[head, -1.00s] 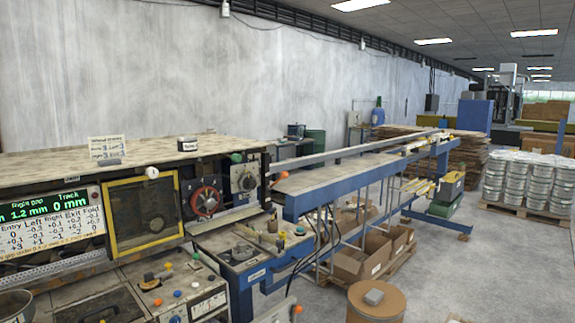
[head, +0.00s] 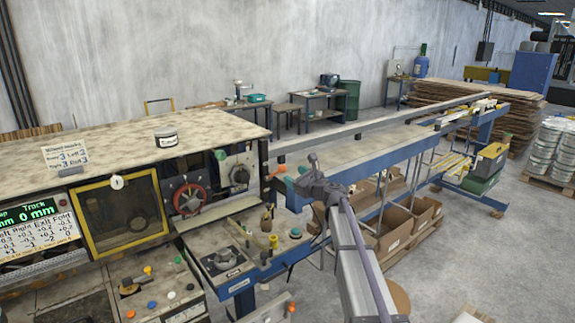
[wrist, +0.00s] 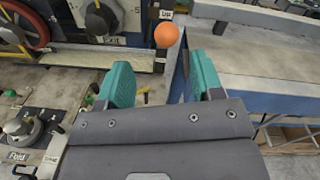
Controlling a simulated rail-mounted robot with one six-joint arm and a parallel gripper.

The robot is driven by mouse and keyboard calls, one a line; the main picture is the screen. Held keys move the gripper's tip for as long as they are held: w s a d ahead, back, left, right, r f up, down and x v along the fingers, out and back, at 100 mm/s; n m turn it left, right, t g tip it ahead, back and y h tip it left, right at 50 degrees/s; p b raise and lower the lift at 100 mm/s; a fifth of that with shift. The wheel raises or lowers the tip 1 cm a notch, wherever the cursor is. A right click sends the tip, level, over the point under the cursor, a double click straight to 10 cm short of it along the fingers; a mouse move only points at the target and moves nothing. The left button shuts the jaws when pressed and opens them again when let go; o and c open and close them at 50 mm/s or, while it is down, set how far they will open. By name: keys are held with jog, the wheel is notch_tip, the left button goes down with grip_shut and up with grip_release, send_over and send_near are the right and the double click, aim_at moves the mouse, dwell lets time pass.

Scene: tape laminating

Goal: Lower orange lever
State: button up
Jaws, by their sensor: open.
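The orange lever's round knob (wrist: 166,35) shows near the top middle of the wrist view, just under a small "Up" label. It stands beyond my gripper (wrist: 163,72), whose two teal fingers are spread apart with nothing between them. The knob lines up with the gap between the fingertips and appears apart from them. In the head view the orange knob (head: 281,168) is at the right end of the machine, with my gripper (head: 296,179) close to its right. The lever's shaft is mostly hidden.
A red handwheel (head: 189,198) and a dial panel (head: 238,173) are left of the knob. A lower control box (head: 222,262) stands in front. The blue-framed conveyor bed (head: 370,146) runs off to the right. Another orange knob (head: 291,306) is low in front.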

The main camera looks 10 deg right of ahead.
aim_at(283, 169)
jog(key=x, duration=1)
jog(key=shift+w+d+f, duration=0.25)
jog(key=shift+w, duration=0.3)
grip_shut()
